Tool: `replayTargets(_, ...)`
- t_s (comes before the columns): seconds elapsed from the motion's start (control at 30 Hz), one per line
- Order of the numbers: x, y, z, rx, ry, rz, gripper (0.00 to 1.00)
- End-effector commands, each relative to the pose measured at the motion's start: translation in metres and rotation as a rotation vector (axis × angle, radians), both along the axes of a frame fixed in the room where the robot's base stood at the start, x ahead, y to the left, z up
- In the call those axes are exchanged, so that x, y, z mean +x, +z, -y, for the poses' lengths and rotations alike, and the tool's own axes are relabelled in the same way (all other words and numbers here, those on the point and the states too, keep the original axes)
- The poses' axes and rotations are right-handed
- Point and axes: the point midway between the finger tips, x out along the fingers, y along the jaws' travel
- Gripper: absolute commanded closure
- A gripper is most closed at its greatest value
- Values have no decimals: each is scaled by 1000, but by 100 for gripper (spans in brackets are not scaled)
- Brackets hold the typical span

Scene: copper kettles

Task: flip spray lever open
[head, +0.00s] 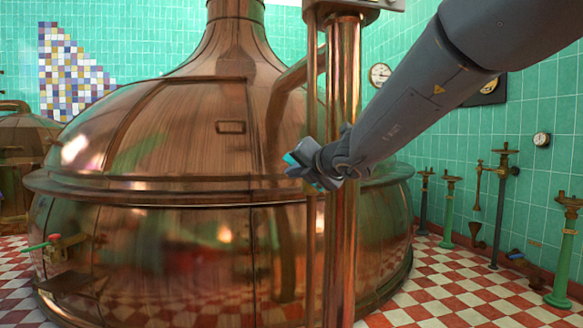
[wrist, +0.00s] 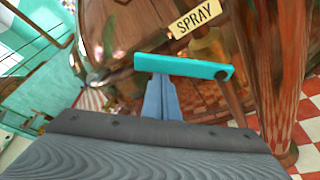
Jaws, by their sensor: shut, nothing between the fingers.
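The spray lever (wrist: 195,68) is a flat teal bar lying nearly level across the middle of the wrist view. A cream tag reading SPRAY (wrist: 195,18) is just above it. My gripper (wrist: 160,85) is shut and empty, its blue-grey fingers pointing up at the lever's underside. The fingertips meet the bar in the picture, left of its middle; I cannot tell whether they touch it. In the head view my gripper (head: 300,165) is in front of the large kettle, beside the copper column. A small teal patch shows at its tip, probably part of the lever.
The large copper kettle (head: 150,150) fills the left and middle of the head view. A vertical copper column (head: 343,90) stands beside my gripper. Green valve stands (head: 448,210) line the tiled right wall. The checkered floor (head: 450,290) at the right front is clear.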

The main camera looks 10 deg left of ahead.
Motion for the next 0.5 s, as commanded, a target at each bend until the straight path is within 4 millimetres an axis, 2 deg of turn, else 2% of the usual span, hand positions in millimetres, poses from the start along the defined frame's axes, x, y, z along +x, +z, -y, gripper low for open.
replayTargets(0.03, 1, 8, 5, 42, -5, -17, 100)
replayTargets(0.5, 11, 32, 31, 454, -7, -174, 100)
